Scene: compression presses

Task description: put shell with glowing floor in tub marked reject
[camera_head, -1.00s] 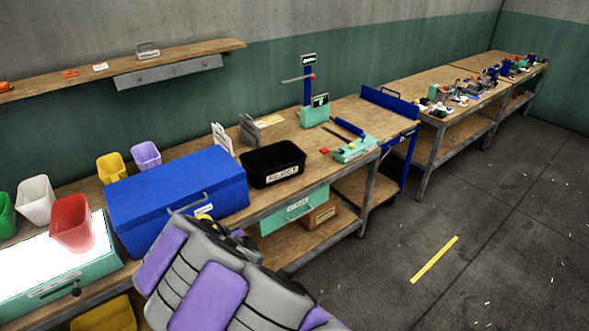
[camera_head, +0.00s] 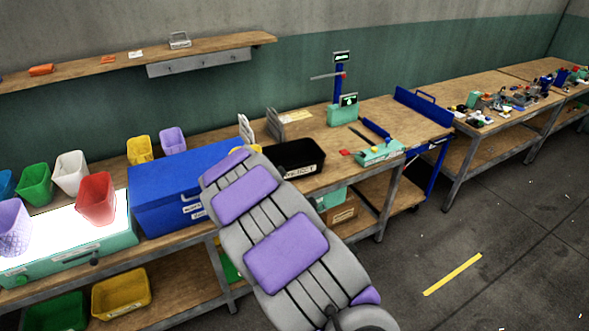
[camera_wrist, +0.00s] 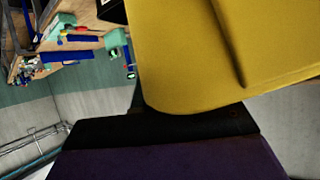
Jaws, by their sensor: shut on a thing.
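A large yellow shell (camera_wrist: 235,50) fills the upper right of the wrist view, close to the camera. My gripper (camera_wrist: 150,125) is shut on it; only a dark part of the gripper shows there. The shell's floor is not visible, so I cannot tell whether it glows. In the head view my arm hides the gripper and most of what it holds. The black tub marked REJECT (camera_head: 309,153) stands on the bench, just right of the end of my arm. My arm covers its left front.
A blue chest (camera_head: 160,190) stands left of my arm. A lit panel (camera_head: 45,233) holds a red cup (camera_head: 96,198) and others. Yellow and lavender cups stand behind the chest. A teal press (camera_head: 341,112) is right of the tub. Open floor lies at right.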

